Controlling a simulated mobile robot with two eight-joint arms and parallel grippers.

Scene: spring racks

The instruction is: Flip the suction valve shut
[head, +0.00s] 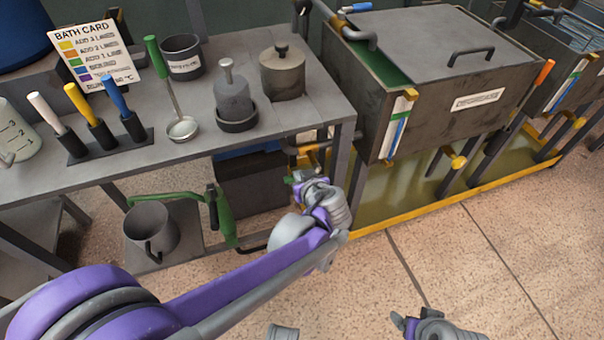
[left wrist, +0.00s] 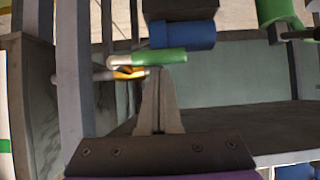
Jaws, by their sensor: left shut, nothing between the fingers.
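In the left wrist view a green-sleeved lever handle (left wrist: 158,57) lies across the picture, with a metal and orange-yellow fitting (left wrist: 125,72) at its left. I take this to be the suction valve. My left gripper (left wrist: 158,78) is shut and empty, its fingertips just below the green sleeve; whether they touch it I cannot tell. In the head view the left gripper (head: 300,177) is by the bench's front right leg, and the valve is mostly hidden there. My right gripper (head: 402,322) shows only partly at the bottom edge; its jaws are unclear.
The bench (head: 185,165) carries pots, a ladle, coloured-handled tools and a bath card (head: 95,50). A lidded degreaser tank (head: 440,85) stands at right. A green pump handle (head: 165,197) and grey bucket (head: 150,230) are below the bench. The tiled floor in front is clear.

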